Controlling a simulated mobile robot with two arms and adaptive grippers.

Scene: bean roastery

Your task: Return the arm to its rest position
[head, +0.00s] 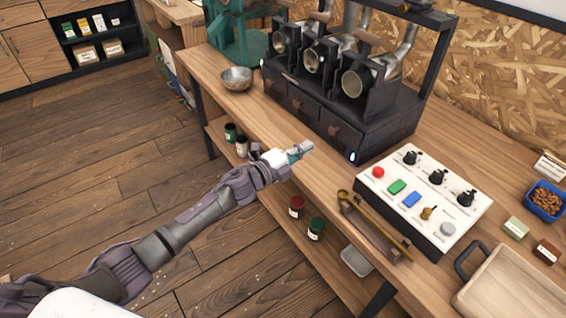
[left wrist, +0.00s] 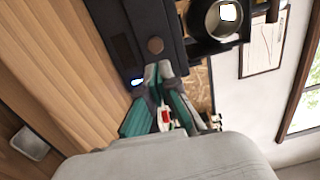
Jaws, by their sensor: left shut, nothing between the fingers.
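My left arm reaches in from the lower left in the head view. My left gripper (head: 301,150) is shut and empty, above the front edge of the wooden workbench (head: 255,112) and in front of the black roaster machine (head: 330,120). In the left wrist view, the shut fingers of my left gripper (left wrist: 158,72) point toward the dark roaster front (left wrist: 135,35), close to its lit blue-white button. I cannot tell from this view whether they touch it. My right gripper is not in either view.
A control panel (head: 425,200) with coloured buttons and knobs stands right of the gripper. A brass scoop (head: 372,225), a wooden tray (head: 515,285) and a blue bowl of beans (head: 545,200) lie nearby. A metal bowl (head: 236,78) sits at the bench's far end. Jars stand on the lower shelf.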

